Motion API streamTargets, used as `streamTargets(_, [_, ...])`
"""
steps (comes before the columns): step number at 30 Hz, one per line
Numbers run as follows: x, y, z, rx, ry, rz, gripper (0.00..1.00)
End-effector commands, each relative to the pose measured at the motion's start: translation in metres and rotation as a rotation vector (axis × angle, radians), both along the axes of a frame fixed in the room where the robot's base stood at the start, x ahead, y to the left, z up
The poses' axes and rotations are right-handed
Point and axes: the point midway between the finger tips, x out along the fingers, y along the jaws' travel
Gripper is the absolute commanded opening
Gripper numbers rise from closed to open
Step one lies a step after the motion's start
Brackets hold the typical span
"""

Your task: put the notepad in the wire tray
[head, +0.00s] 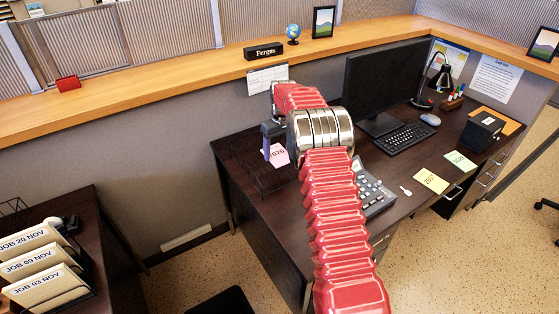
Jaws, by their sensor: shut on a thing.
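A pink notepad (279,155) with "JB26" on it hangs at the end of my arm, at the left part of the dark desk. My gripper (268,143) is shut on it; the fingers are small and partly hidden by my red arm. The dark wire tray (246,161) is at the desk's left end, below and around the notepad in the picture. I cannot tell whether the notepad is above the tray or touching it. Part of the tray is hidden behind the notepad and arm.
A telephone or calculator (374,188), a key-like white item (405,191), yellow note (431,180) and green note (460,161) lie to the right. A monitor (383,85) and keyboard (403,138) stand behind. A wooden ledge (160,79) runs along the partition.

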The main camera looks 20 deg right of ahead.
Motion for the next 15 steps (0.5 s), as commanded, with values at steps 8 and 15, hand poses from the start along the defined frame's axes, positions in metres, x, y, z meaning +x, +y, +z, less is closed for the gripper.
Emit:
streamTargets(8, [0.000, 0.000, -0.003, -0.001, -0.002, 0.000, 0.41])
streamTargets(15, [0.000, 0.000, -0.017, 0.000, 0.001, -0.001, 0.41])
